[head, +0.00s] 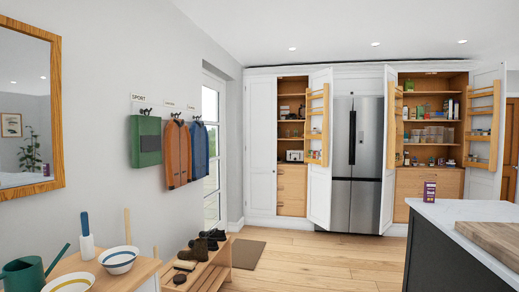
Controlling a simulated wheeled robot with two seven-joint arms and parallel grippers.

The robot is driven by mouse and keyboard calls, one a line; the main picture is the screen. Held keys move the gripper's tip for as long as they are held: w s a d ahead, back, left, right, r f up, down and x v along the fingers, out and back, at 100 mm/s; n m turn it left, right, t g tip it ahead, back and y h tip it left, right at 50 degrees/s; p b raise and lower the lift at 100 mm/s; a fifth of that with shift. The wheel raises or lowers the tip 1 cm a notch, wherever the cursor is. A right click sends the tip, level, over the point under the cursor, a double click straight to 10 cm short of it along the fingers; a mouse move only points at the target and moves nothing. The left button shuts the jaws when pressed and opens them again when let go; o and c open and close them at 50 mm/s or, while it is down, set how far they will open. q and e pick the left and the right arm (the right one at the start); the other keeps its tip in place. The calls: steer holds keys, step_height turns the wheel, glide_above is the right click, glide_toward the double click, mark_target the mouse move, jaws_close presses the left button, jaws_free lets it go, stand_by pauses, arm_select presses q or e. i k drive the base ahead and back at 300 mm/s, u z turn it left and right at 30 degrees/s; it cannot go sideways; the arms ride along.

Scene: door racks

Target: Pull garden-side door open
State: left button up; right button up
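A glazed white door (211,150) is set in the left wall; daylight shows through its panes and it looks shut. Nearest to it on the back wall, the left tall cupboard has a flat white left door (262,150) that looks shut over the left half. Its right door (319,190) stands open, with a wooden rack (317,125) on its inner side. I cannot tell for certain which of these is the garden-side door. Neither of my grippers shows in the head view.
A steel fridge (356,150) stands between the cupboards. The right cupboard (430,185) is open on both sides. An island (460,245) fills the lower right. A shoe bench (205,268) and mat (246,254) lie left; the wooden floor (320,262) between is clear.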

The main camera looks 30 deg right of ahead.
mark_target(261, 93)
steer(key=z, duration=0.35)
steer(key=i, duration=1)
steer(key=z, duration=1.25)
steer(key=i, duration=2.55)
steer(key=z, duration=0.35)
steer(key=i, duration=2.7)
steer(key=u, duration=1.1)
steer(key=i, duration=1.9)
steer(key=u, duration=0.7)
